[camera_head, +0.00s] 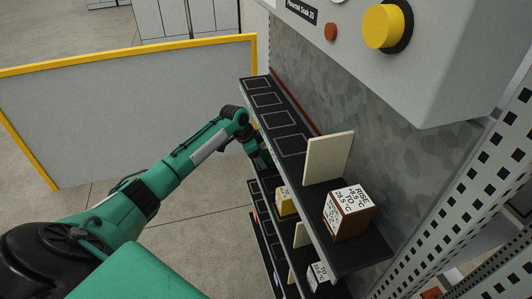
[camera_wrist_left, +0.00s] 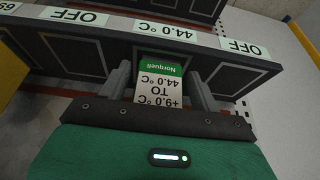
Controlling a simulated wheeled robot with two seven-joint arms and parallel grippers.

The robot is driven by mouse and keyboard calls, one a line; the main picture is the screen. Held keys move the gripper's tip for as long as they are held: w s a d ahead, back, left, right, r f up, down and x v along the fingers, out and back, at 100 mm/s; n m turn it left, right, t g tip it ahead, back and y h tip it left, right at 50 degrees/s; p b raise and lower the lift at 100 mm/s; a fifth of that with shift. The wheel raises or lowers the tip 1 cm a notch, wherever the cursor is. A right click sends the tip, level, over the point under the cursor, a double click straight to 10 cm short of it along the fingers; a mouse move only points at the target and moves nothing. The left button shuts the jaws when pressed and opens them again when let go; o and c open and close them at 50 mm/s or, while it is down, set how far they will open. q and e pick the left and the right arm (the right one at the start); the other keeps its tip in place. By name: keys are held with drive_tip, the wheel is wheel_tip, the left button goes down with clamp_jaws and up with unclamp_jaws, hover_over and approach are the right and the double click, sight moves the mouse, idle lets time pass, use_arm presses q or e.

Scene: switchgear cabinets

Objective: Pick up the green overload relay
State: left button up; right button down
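The green overload relay (camera_wrist_left: 160,82) is a small box with a green band reading "Norquell" and a white label with temperatures, upside down in the left wrist view. It sits in front of a dark framed slot of a shelf. My left gripper (camera_wrist_left: 158,74) has one finger on each side of the relay, with what look like narrow gaps, so it appears open around it. In the head view the left arm reaches to the shelf unit, and its gripper and the relay are mostly hidden by the upper shelf. My right gripper is not in view.
The upper shelf (camera_head: 283,131) has empty framed slots, a cream plate (camera_head: 328,158) and a brown box (camera_head: 349,212) with a white label. A yellow box (camera_head: 286,201) is on a lower level. A grey panel with yellow edging (camera_head: 130,110) stands left.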

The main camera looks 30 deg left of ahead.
use_arm(q)
drive_tip(key=c, duration=0.9)
drive_tip(key=shift+r, duration=0.1)
